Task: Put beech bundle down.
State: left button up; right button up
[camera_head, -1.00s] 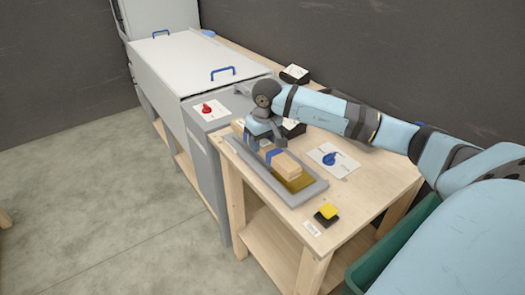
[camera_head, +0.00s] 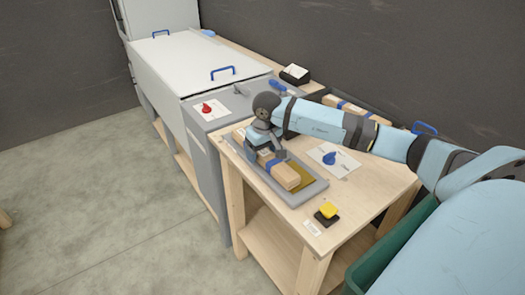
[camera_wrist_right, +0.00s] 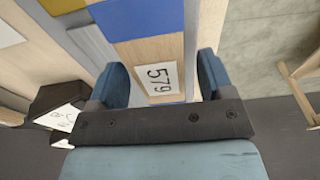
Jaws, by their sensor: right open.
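The beech bundle (camera_head: 287,177), pale wood with a blue band, lies in the grey-rimmed tray (camera_head: 305,196) on the wooden table. My right gripper (camera_head: 270,153) is over the bundle's far end. In the right wrist view, the bundle (camera_wrist_right: 150,52) carries a white label reading 579 and blue bands. There my right gripper (camera_wrist_right: 161,80) is open, with one finger on each side of the bundle; whether either finger touches it I cannot tell. My left gripper is not in view.
A card with a blue knob (camera_head: 329,159) and a yellow-topped black block (camera_head: 327,213) are on the table. Another banded wood bundle (camera_head: 345,105) lies behind my right arm. A grey-white cabinet (camera_head: 195,65) stands left; a green bin (camera_head: 390,250) stands right.

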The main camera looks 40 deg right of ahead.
aim_at(265, 153)
notch_tip(265, 153, up, 12)
jog(key=s, duration=0.1)
jog(key=shift+s, duration=0.25)
jog(key=shift+a, duration=0.1)
dwell(0.5)
